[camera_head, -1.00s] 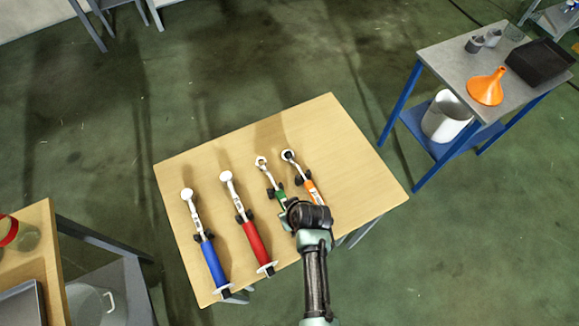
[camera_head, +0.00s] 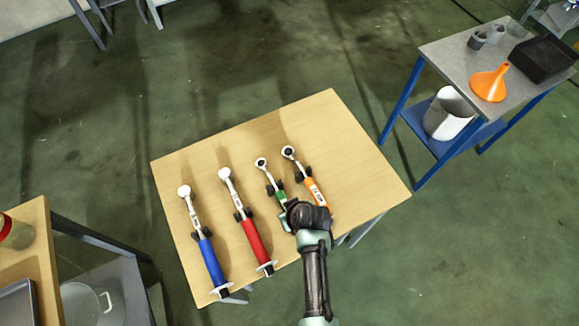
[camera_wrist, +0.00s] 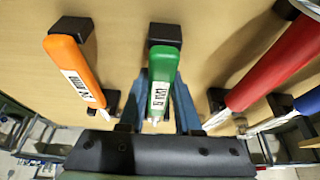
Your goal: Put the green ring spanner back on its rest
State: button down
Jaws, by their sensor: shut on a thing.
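The green ring spanner (camera_head: 268,174) lies third from the left in a row of spanners, lined up over its black rest blocks (camera_head: 270,190). Its ring end points to the far side of the table. My gripper (camera_head: 287,207) is at its near end, partly hidden by my wrist in the head view. In the wrist view, the green handle (camera_wrist: 163,68) with a white label lies between my blue fingers (camera_wrist: 160,108), which are shut on it. A black rest block (camera_wrist: 164,34) is beneath the handle. I cannot tell whether the spanner touches the rest.
An orange spanner (camera_head: 315,191) lies close on the right. A red spanner (camera_head: 252,238) and a blue spanner (camera_head: 211,262) lie to the left. The wooden table (camera_head: 350,150) is bare at the right. A side table (camera_head: 455,62) holds an orange funnel (camera_head: 490,83).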

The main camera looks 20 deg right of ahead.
jog(key=shift+f, duration=0.3)
jog(key=c, duration=0.5)
grip_release()
jog(key=v, duration=1.3)
jog(key=shift+p, duration=0.3)
